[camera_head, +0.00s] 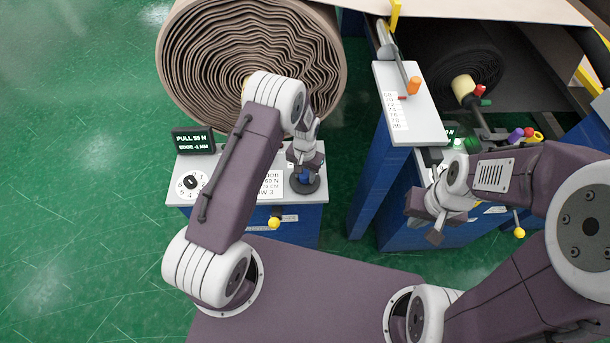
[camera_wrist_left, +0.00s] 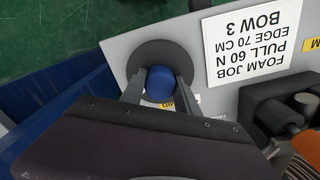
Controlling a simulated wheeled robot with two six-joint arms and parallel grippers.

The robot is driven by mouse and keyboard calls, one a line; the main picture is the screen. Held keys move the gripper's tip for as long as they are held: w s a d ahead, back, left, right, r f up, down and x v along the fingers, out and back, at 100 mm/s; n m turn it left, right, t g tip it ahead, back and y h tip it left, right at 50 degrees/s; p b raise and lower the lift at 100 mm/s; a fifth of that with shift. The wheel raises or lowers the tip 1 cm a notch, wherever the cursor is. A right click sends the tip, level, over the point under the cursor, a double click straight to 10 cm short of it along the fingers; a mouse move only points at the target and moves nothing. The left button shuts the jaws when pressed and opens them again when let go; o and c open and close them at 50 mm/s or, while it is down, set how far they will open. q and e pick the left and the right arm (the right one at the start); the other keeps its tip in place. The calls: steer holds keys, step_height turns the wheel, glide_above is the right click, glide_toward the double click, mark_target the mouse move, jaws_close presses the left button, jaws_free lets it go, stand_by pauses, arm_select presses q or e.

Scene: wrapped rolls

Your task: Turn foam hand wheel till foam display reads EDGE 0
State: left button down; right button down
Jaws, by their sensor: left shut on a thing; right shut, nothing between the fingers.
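The foam display (camera_head: 194,141) is a dark panel at the left back of the white-topped console and reads "PULL 55 N" and "EDGE -1 MM". The foam hand wheel (camera_head: 312,186) is a dark disc at the console's right end; it also shows in the left wrist view (camera_wrist_left: 146,62). Its blue knob (camera_wrist_left: 160,83) sits between the fingers of my left gripper (camera_head: 304,176), which is shut on it from above. The gripper partly hides the wheel in the head view. My right gripper (camera_head: 424,218) is shut and empty, well to the right.
A job card (camera_wrist_left: 252,42) reads "FOAM JOB PULL 60 N EDGE 70 CM BOW 3". A numbered dial (camera_head: 190,184) lies at the console's left. A yellow knob (camera_head: 274,223) sticks out in front. A large brown roll (camera_head: 245,50) stands behind; a blue post (camera_head: 380,180) stands right.

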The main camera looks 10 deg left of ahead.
mark_target(305, 174)
arm_select(q)
steer(key=shift+m+b, duration=0.3)
steer(key=shift+m, duration=0.8)
steer(key=c, duration=0.9)
jaws_free()
steer(key=shift+s, duration=0.1)
steer(key=shift+r, duration=0.15)
step_height(305, 174, up, 9)
steer(key=shift+f+b, duration=0.2)
steer(key=shift+b, duration=0.5)
steer(key=shift+r, duration=0.15)
